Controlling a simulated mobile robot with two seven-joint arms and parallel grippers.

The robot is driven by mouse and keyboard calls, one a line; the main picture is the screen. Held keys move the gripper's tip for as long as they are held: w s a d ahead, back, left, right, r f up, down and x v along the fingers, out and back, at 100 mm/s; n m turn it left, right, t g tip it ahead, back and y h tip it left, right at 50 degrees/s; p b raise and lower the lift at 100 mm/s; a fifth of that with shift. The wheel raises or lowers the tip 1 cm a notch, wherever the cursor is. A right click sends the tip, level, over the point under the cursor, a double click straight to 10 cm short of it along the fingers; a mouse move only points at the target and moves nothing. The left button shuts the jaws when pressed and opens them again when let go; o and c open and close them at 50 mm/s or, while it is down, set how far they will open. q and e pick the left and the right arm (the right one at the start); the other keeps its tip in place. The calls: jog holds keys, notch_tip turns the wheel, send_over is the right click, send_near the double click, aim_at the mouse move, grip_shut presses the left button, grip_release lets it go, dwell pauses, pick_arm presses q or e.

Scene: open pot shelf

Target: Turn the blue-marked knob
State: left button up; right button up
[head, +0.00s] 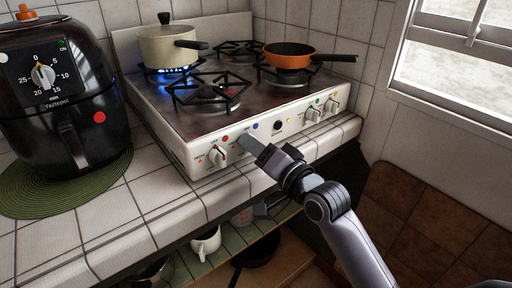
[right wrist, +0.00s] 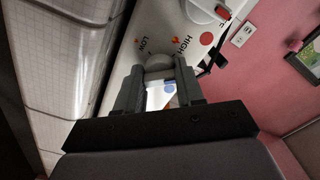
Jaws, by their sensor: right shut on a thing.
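The stove's front panel has several knobs with coloured dots. The blue dot (head: 256,127) sits just above where my right gripper (head: 254,147) meets the panel. The gripper is shut on the knob by this dot, which is mostly hidden in the head view. In the right wrist view, the grey knob (right wrist: 160,66) sits between the fingertips of the gripper (right wrist: 159,82), and a blue dot (right wrist: 170,89) shows between the fingers. My left gripper is not in view.
A white knob (head: 217,155) with a red dot is just left. More knobs (head: 313,113) are to the right. A cream pot (head: 165,47) stands over a lit blue flame, and an orange pan (head: 288,58) is at back right. A black air fryer (head: 65,95) stands left.

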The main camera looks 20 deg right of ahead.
jog(key=shift+n, duration=0.9)
jog(key=o, duration=1)
jog(key=v, duration=1.2)
